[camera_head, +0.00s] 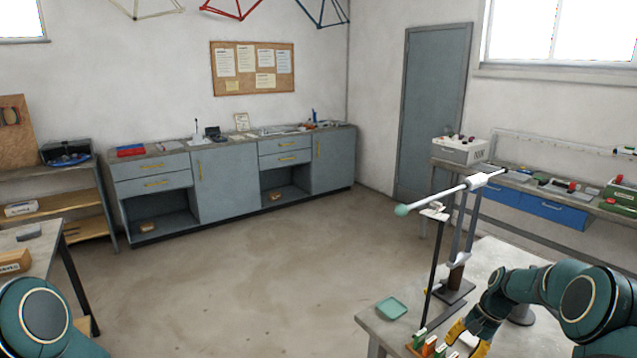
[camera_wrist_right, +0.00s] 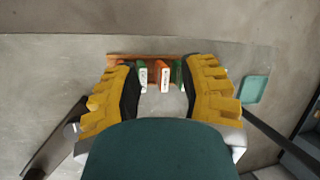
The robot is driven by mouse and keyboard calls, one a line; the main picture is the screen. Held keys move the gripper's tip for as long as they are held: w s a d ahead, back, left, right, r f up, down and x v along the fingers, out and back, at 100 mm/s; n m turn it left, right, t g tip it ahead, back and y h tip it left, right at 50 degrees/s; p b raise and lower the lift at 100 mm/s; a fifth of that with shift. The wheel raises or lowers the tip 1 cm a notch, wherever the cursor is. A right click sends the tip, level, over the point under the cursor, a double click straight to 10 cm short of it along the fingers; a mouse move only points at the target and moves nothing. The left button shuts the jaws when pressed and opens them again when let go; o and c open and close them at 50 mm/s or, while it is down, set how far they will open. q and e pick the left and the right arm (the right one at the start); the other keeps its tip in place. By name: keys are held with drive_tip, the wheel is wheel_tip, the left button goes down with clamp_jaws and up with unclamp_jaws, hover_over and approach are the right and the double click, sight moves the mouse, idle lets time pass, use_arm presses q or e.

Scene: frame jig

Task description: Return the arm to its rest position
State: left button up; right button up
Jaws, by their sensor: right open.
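My right gripper (camera_head: 465,335) has yellow fingers and hangs low over the front of the right-hand worktable (camera_head: 480,275). In the right wrist view, the right gripper (camera_wrist_right: 162,75) is open, with its two fingers apart and nothing between them. Beyond the fingers lies a row of small green and orange labelled pieces (camera_wrist_right: 163,76) in a brown holder; the gap to them is hard to judge. My right arm reaches in from the right, bent over the table. Only a rounded part of my left arm shows at lower left; its gripper is out of view.
A jig stand (camera_head: 459,262) rises from the table beside my right arm, carrying a pale rod (camera_head: 445,193) with a green ball end. A green tray (camera_head: 391,308) lies at the table's left corner. A wall bench (camera_head: 545,207) stands behind. The middle floor is clear.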

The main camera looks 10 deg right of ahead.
drive_tip(key=s+a+f+n+b, duration=0.1)
drive_tip(key=s+a+f+n, duration=0.15)
drive_tip(key=a+f, duration=0.6)
drive_tip(key=s+a+f+n+b, duration=0.1)
drive_tip(key=s+a+f+b, duration=0.15)
drive_tip(key=a+f, duration=0.6)
drive_tip(key=s+a+f+n+t+b, duration=0.1)
drive_tip(key=s+a+n, duration=0.3)
drive_tip(key=s+a, duration=1.1)
drive_tip(key=shift+s+a+f+t+b, duration=0.3)
drive_tip(key=shift+s+t+b, duration=0.1)
drive_tip(key=shift+b, duration=0.1)
drive_tip(key=shift+d+h, duration=0.2)
drive_tip(key=shift+h, duration=0.1)
